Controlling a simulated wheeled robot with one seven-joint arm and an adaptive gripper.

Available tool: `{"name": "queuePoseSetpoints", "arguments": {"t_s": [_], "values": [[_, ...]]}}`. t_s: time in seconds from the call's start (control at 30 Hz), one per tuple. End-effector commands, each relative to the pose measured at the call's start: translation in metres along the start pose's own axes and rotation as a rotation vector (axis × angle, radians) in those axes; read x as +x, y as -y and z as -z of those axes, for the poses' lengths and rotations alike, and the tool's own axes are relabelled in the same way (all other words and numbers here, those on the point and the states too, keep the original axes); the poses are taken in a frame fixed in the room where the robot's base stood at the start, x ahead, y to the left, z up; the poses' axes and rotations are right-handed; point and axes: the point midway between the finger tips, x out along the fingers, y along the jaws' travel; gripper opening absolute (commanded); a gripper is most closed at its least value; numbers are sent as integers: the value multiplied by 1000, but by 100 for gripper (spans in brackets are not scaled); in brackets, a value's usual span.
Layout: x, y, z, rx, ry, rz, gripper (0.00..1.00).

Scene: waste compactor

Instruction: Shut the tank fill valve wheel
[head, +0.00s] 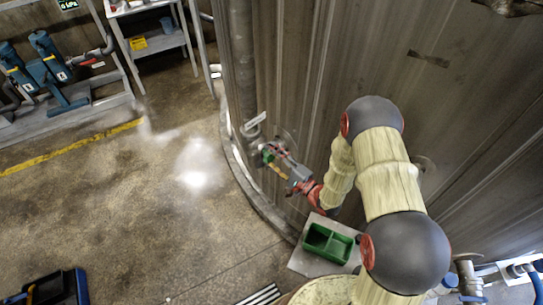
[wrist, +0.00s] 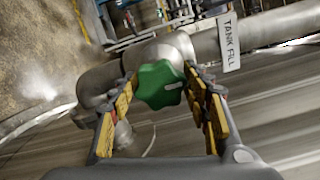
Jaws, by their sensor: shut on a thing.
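The tank fill valve wheel (wrist: 160,86) is a green lobed knob with a pale mark, on a grey pipe fitting. A white tag (wrist: 230,43) reading "TANK FILL" hangs to its right in the wrist view. My gripper (wrist: 165,95) has its yellow-padded fingers on both sides of the wheel, shut on it. In the head view my gripper (head: 268,155) is at the tank wall, with a bit of the green wheel (head: 267,153) showing between its fingers. The contact faces are partly hidden.
The tall tank wall (head: 290,80) rises beside my arm. A green bin (head: 328,243) sits on a small shelf below my arm. Blue pumps (head: 50,65) and a metal shelf stand at the upper left. The concrete floor at left is largely open.

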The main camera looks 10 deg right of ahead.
Motion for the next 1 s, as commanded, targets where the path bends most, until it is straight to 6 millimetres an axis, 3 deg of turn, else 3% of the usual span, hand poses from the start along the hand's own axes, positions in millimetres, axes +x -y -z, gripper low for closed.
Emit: {"name": "queuePoseSetpoints", "arguments": {"t_s": [0.27, 0.3, 0.6, 1.0], "values": [[0, 0, 0, 2, -1, -1, 22], [0, 0, 0, 2, -1, -1, 50], [0, 0, 0, 0, 0, 0, 66], [-7, 0, 1, 0, -1, 0, 66]]}}
